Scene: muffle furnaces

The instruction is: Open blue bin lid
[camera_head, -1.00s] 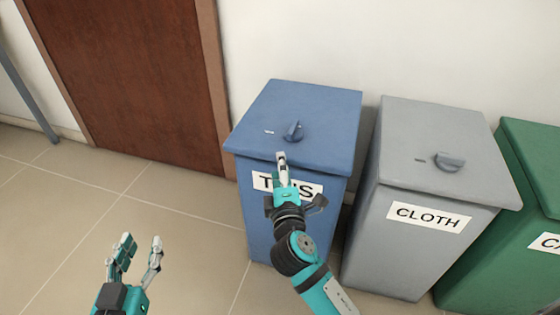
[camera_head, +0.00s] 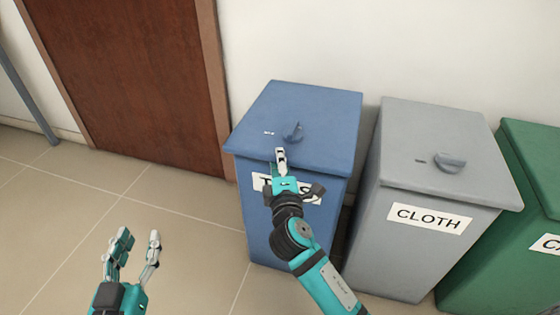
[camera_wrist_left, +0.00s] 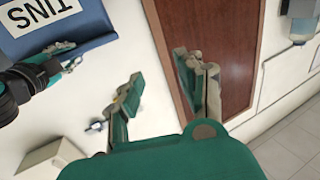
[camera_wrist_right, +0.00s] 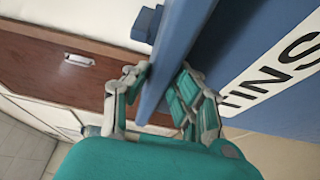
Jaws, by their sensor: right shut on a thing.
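The blue bin (camera_head: 258,220) with the TINS label stands left of the grey bin. Its flat blue lid (camera_head: 310,108) lies on top and looks closed, with a small round handle (camera_head: 293,131) on it. My right gripper (camera_head: 281,154) is at the lid's front edge, above the label. In the right wrist view the blue lid edge (camera_wrist_right: 160,75) passes between its two fingers, which are shut on it. My left gripper (camera_head: 139,238) is open and empty, low over the floor, left of the bin. Its spread fingers also show in the left wrist view.
A grey bin (camera_head: 375,240) labelled CLOTH stands close to the right of the blue bin. A green bin (camera_head: 480,260) is at the far right, partly cut off. A brown door (camera_head: 140,80) and white wall are behind. The tiled floor (camera_head: 190,220) at left is free.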

